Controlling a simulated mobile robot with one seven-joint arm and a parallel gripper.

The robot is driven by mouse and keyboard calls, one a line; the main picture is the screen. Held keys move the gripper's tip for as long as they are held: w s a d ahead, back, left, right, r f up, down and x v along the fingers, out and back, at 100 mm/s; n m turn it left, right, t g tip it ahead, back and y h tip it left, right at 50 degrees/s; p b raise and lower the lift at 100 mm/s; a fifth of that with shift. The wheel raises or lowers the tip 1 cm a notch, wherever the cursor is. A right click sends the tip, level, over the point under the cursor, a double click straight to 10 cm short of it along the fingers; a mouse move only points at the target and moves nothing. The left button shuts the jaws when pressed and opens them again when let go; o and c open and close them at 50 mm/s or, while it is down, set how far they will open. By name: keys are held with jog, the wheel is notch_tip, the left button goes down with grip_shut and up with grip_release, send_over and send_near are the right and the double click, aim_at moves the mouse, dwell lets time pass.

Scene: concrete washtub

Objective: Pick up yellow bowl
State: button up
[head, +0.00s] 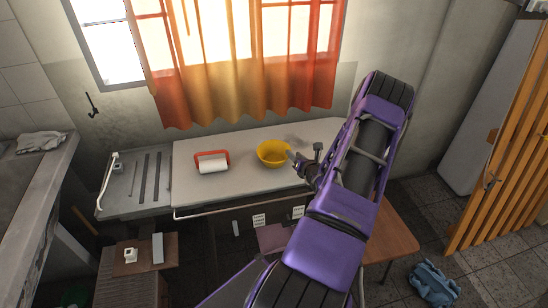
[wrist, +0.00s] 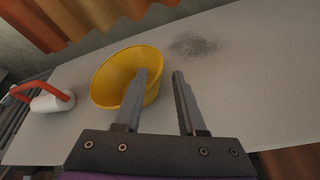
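The yellow bowl (head: 273,153) sits upright on the light worktop below the curtained window. My gripper (head: 298,160) is at the bowl's right side in the head view, low over the worktop. In the wrist view my gripper (wrist: 158,75) is open, with its two fingers apart. The left finger overlaps the right part of the yellow bowl (wrist: 112,80), and the right finger is over bare worktop. The bowl's right wall shows between the fingers at least in part. I cannot tell whether either finger touches it.
A paint roller with a red handle and white roll (head: 212,163) lies left of the bowl. A dark grainy patch (wrist: 195,45) is on the worktop (head: 230,190) behind the fingers. The orange curtain (head: 240,80) hangs behind. The worktop's right part is clear.

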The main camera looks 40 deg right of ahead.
jog(key=x, duration=0.3)
jog(key=shift+w, duration=0.3)
grip_shut()
